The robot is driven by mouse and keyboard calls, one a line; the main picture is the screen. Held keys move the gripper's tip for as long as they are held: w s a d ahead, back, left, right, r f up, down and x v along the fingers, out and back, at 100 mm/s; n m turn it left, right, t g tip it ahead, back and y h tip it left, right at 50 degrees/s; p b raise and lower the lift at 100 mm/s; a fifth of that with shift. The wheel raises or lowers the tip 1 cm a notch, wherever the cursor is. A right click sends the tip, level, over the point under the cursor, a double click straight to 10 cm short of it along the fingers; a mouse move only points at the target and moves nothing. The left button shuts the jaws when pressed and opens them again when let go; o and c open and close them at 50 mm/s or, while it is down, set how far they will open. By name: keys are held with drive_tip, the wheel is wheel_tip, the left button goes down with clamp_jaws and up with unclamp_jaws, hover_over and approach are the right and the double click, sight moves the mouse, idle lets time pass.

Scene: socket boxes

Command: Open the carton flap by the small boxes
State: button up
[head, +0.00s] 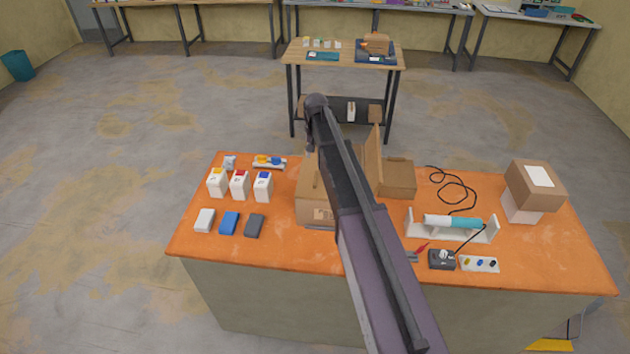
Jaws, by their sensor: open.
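A brown carton (316,214) stands mid-table, partly hidden behind my arm. Its left top flap (309,183), on the side of the small boxes, looks flat and shut. A flap on the right (374,155) stands upright. Three small white boxes with yellow (217,184), red (240,186) and blue (263,187) tops stand left of the carton. My gripper (310,147) is small and dark, pointing down from the arm's far end above the carton's back left. It is open; its fingertips are hard to make out, and I cannot tell whether it touches the flap.
White, blue and grey blocks (229,222) lie in front of the small boxes. On the right are a white stand with a teal cylinder (452,226), a black cable (452,190) and a stacked brown box (536,184).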

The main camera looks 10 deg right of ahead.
sight(316, 178)
drive_tip(key=shift+f+b, duration=5.1)
drive_tip(key=shift+f, duration=0.35)
clamp_jaws()
drive_tip(key=shift+a, duration=0.15)
drive_tip(key=shift+d, duration=0.25)
